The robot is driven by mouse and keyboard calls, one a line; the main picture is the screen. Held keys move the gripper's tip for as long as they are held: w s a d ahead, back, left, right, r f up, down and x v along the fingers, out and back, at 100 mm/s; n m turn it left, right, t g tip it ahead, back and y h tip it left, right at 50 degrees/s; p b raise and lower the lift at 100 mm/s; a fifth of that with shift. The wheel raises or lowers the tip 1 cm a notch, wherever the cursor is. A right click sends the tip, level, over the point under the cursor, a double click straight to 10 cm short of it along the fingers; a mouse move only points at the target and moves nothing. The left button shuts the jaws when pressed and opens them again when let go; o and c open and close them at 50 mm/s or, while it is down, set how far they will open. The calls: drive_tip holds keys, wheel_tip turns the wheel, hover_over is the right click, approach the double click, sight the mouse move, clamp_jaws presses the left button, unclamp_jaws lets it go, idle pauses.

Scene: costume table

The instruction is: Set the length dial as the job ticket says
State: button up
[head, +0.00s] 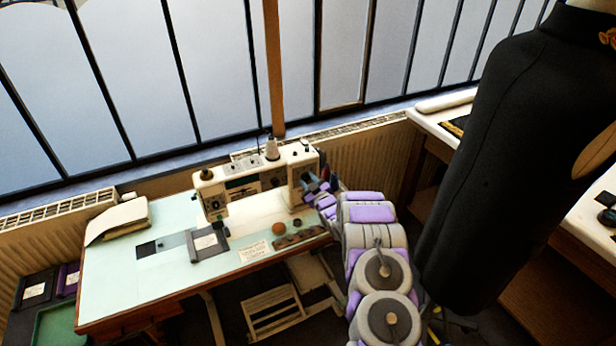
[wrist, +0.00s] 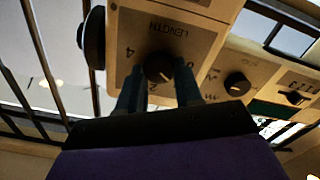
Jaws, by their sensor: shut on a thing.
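The length dial (wrist: 158,67) is a dark round knob on the beige end panel of the sewing machine (head: 255,178). In the wrist view the word LENGTH and the numbers around the knob appear upside down; a 4 and a 2 show. A small pale mark shows on the knob, but I cannot read its exact setting. My gripper (wrist: 160,88) has one blue finger on each side of the knob and is shut on it. In the head view my gripper (head: 316,186) is at the machine's right end, hiding the dial. A paper slip (head: 254,251) lies on the table, its writing too small to read.
Other knobs (wrist: 237,84) sit beside the dial on the machine. A black dress form (head: 500,150) stands close on the right.

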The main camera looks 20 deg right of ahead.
drive_tip(key=m+p, duration=0.2)
drive_tip(key=m, duration=0.2)
drive_tip(key=shift+d+m, duration=0.1)
drive_tip(key=shift+m, duration=0.2)
drive_tip(key=m+p, duration=0.1)
drive_tip(key=m, duration=0.2)
drive_tip(key=shift+f+m+p, duration=0.1)
drive_tip(key=shift+m+p, duration=0.2)
drive_tip(key=shift+p, duration=0.05)
drive_tip(key=m, duration=0.2)
drive_tip(key=m+p, duration=0.1)
drive_tip(key=m, duration=0.1)
drive_tip(key=shift+d+m, duration=0.2)
drive_tip(key=shift+m, duration=0.1)
drive_tip(key=m+p, duration=0.1)
drive_tip(key=m, duration=0.7)
drive_tip(key=shift+d+f, duration=0.1)
drive_tip(key=shift+f, duration=0.1)
drive_tip(key=m+p, duration=0.1)
drive_tip(key=m, duration=0.2)
drive_tip(key=shift+s+f+m, duration=0.1)
drive_tip(key=shift+m, duration=0.3)
drive_tip(key=m+p, duration=0.1)
drive_tip(key=m, duration=0.4)
drive_tip(key=shift+f+m, duration=0.2)
drive_tip(key=shift+m, duration=0.7)
